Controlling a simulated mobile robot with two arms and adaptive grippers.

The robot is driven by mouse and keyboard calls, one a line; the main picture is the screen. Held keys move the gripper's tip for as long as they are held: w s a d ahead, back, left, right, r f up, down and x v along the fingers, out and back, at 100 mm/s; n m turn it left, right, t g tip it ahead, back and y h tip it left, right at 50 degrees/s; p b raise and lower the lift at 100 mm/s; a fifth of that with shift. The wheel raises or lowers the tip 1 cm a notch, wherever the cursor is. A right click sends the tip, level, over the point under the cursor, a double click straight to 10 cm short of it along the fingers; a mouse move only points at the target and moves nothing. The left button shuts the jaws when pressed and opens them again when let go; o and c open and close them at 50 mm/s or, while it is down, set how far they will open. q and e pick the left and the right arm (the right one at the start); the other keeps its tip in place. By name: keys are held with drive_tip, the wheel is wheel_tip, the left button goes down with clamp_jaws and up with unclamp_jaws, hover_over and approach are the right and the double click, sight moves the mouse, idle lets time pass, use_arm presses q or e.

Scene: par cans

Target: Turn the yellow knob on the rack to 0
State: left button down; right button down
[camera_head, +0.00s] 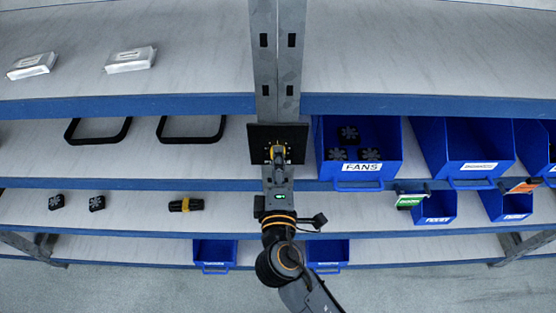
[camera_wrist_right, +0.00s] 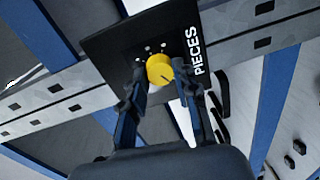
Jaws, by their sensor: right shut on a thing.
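The yellow knob (camera_wrist_right: 160,70) sits on a black square panel (camera_wrist_right: 118,45) with small white marks and the word PIECES, fixed to the rack's grey upright. In the head view the panel (camera_head: 296,133) is at the centre and the knob (camera_head: 276,151) is mostly covered by my right gripper (camera_head: 278,158). In the right wrist view, the two fingers of my right gripper (camera_wrist_right: 159,85) are on either side of the knob, shut on it. A dark pointer line shows on the knob's lower right face; the digits are too small to read. My left gripper is not in view.
The grey upright (camera_head: 277,60) runs down the middle of the blue-edged shelves. A blue FANS bin (camera_head: 360,183) stands just right of the panel, with more blue bins (camera_head: 465,150) farther right. Black frames (camera_head: 190,138) and a yellow-black part (camera_head: 186,204) lie left.

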drive_tip(key=shift+r, duration=0.1)
idle(0.3)
drive_tip(key=c, duration=1.1)
unclamp_jaws()
drive_tip(key=shift+o, duration=0.5)
drive_tip(key=shift+w, duration=0.15)
drive_tip(key=s, duration=1.2)
drive_tip(key=shift+r, duration=0.25)
